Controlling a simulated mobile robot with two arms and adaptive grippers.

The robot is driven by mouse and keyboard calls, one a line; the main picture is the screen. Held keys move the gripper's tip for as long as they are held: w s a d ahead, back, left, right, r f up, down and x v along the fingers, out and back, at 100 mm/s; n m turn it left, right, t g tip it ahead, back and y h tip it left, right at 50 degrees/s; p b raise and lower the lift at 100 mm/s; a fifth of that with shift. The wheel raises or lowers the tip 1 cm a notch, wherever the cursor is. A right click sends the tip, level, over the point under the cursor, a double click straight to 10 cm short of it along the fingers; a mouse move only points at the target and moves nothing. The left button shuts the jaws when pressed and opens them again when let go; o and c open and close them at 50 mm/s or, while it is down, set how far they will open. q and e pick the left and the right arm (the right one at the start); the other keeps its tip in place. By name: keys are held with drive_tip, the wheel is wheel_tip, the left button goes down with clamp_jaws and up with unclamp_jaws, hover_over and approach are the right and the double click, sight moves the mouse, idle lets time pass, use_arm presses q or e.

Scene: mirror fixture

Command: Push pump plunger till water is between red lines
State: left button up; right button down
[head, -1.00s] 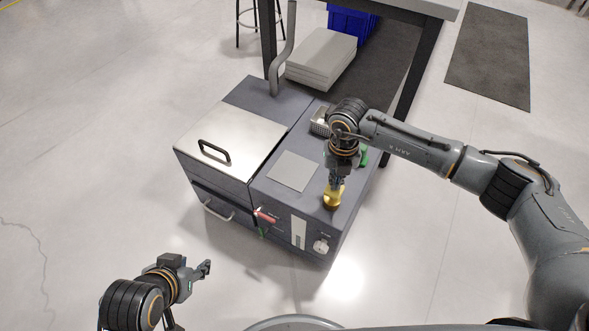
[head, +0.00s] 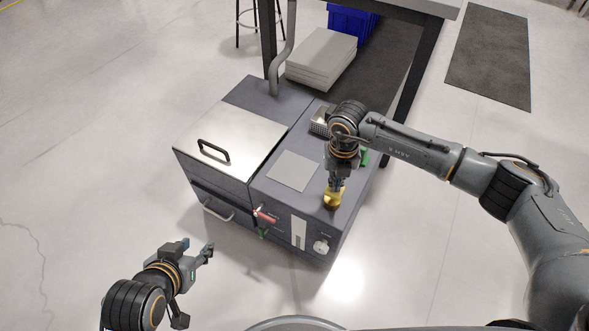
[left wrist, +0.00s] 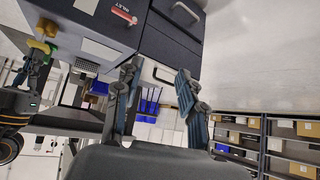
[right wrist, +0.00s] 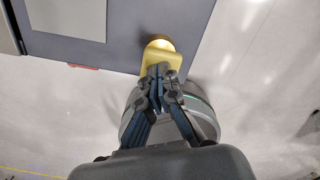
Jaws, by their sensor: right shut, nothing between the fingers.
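The yellow pump plunger (head: 333,198) stands on top of the grey machine at its front right corner. My right gripper (head: 336,184) is shut and empty, pointing down with its fingertips at the plunger's top. The right wrist view shows the closed fingertips (right wrist: 162,72) against the yellow plunger (right wrist: 160,54); firm contact is hard to tell. A pale vertical gauge strip (head: 298,232) is on the machine's front face; the water level and red lines are too small to make out. My left gripper (head: 198,282) is open and empty, away from the machine at lower left.
The grey machine (head: 258,205) has a metal lid with a black handle (head: 214,151), a red-handled valve (head: 265,215) and a white knob (head: 321,247) on its front. A workbench stands behind. The floor in front and left is clear.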

drive_tip(key=shift+f, duration=0.45)
drive_tip(key=shift+f+b, duration=0.35)
drive_tip(key=shift+b, duration=0.15)
use_arm(q)
drive_tip(key=w+d+r+t+h, duration=0.1)
drive_tip(key=w+d+r+t, duration=0.1)
drive_tip(key=w+r+t, duration=0.2)
drive_tip(key=shift+w+d+r+t+b, duration=0.2)
drive_tip(key=shift+w+r+t+b, duration=0.15)
drive_tip(key=shift+w+r, duration=0.6)
use_arm(e)
drive_tip(key=shift+f, duration=0.5)
